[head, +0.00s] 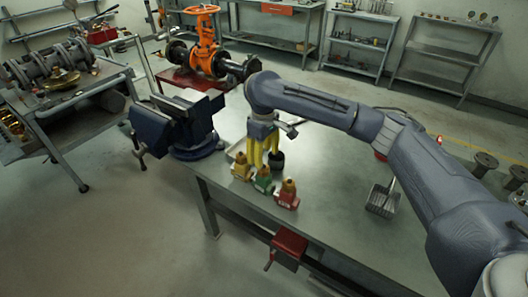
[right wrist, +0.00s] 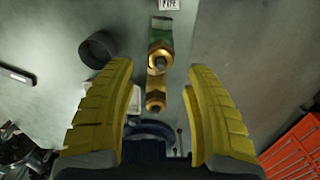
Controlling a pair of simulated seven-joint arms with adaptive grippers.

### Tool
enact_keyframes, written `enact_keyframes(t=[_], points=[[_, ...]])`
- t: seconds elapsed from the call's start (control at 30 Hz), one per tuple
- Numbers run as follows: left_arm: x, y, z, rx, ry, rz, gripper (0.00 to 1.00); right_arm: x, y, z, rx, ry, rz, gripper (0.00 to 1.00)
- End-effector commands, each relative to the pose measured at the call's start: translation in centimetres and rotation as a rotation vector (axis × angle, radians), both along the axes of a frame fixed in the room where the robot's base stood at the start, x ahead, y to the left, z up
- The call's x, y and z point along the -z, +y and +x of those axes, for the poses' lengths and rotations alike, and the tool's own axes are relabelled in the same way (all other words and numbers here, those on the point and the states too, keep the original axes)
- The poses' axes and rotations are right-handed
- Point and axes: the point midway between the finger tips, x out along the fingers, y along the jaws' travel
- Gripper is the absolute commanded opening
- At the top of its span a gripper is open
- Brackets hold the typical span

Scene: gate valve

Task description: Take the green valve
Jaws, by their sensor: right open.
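In the head view the green valve (head: 264,183), a small block with a brass top, stands upright near the table's front edge. It is between a yellow valve (head: 241,170) and a red valve (head: 288,197). My right gripper (head: 265,160) has yellow fingers pointing down, just behind the valves. In the right wrist view the gripper (right wrist: 165,110) is open, with a wide gap between its fingers. The green valve (right wrist: 160,28) shows ahead at top centre, with brass parts running down towards the gap. I cannot tell whether the lowest brass part belongs to it. My left gripper is not in view.
A black cup (head: 277,160) stands close beside the right gripper. The table (head: 330,215) is clear between the valves and the scoop.

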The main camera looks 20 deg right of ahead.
Motion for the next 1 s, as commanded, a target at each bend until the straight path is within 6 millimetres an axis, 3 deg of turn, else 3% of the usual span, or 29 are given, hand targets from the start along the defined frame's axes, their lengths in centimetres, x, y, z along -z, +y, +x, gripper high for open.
enact_keyframes(t=[0.5,1.0], points=[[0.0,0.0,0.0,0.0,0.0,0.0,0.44,4.1,0.1,0.0,0.0,0.002,0.0,0.53],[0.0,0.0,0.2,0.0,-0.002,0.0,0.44,5.4,0.1,0.0,-0.001,0.001,0.0,0.53]])
